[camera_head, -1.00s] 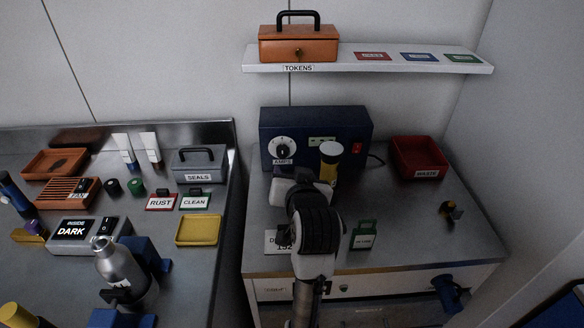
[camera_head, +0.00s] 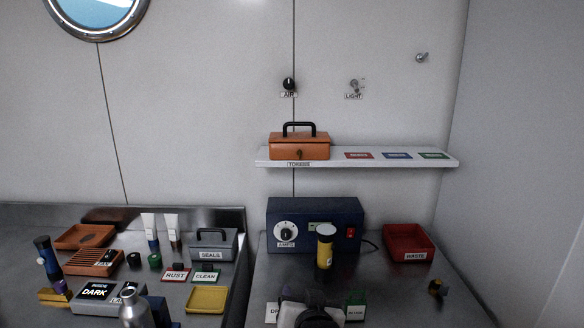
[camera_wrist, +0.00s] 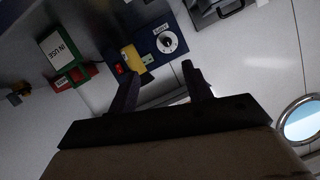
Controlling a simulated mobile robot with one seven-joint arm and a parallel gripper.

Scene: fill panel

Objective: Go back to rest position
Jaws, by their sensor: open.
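My gripper (camera_wrist: 159,74) shows in the wrist view with its two dark fingers spread apart and nothing between them. In the head view only part of my arm shows at the bottom centre; the fingers cannot be made out there. In the wrist view, which is turned over, the yellow cylinder (camera_wrist: 133,60) appears beyond the left finger, and the AMPS box dial (camera_wrist: 167,42) lies beyond the gap.
A shelf (camera_head: 350,161) holds an orange toolbox (camera_head: 299,147) and coloured cards. A red waste bin (camera_head: 408,242) stands on the right bench (camera_head: 390,290). The left bench carries a grey SEALS box (camera_head: 213,243), trays and a metal bottle (camera_head: 132,308).

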